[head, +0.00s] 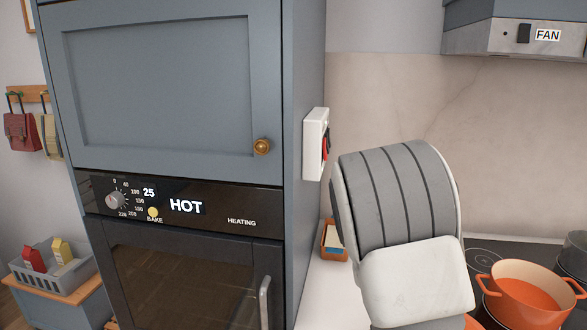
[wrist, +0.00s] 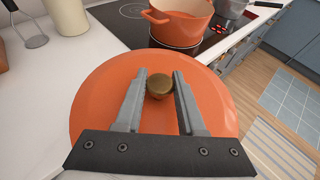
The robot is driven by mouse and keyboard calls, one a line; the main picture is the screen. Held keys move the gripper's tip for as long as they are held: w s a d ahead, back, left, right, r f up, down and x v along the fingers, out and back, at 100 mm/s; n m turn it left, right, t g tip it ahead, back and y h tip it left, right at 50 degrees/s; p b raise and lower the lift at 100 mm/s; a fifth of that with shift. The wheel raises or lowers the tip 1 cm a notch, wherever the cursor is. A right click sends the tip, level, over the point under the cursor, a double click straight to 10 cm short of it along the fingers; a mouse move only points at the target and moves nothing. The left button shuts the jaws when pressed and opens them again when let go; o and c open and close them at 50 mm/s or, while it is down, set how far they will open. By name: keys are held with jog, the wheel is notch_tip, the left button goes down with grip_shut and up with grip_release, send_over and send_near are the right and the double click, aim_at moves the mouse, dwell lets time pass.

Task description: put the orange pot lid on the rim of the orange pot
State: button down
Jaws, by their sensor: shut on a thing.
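The orange pot lid (wrist: 100,110) fills the lower middle of the wrist view, with a brass knob (wrist: 159,86) at its centre. My gripper (wrist: 160,82) is shut on this knob, one finger on each side. The orange pot (wrist: 181,29) stands open on the black hob beyond the lid, apart from it. In the head view the orange pot (head: 524,293) is at the lower right, with no lid on it.
A grey pan (wrist: 232,8) stands beside the pot on the hob (wrist: 128,12). A tall oven cabinet (head: 170,90) stands left of my arm in the head view.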

jog(key=shift+s, duration=0.25)
jog(key=w+a+r+n+t+y, duration=0.2)
jog(key=w+a+r+n+y, duration=0.1)
jog(key=a, duration=0.6)
jog(key=w+a+r+n+t+y, duration=0.3)
jog(key=w+a+r+n+y, duration=0.1)
jog(key=a, duration=0.5)
jog(key=shift+w+n, duration=0.3)
jog(key=shift+w, duration=0.05)
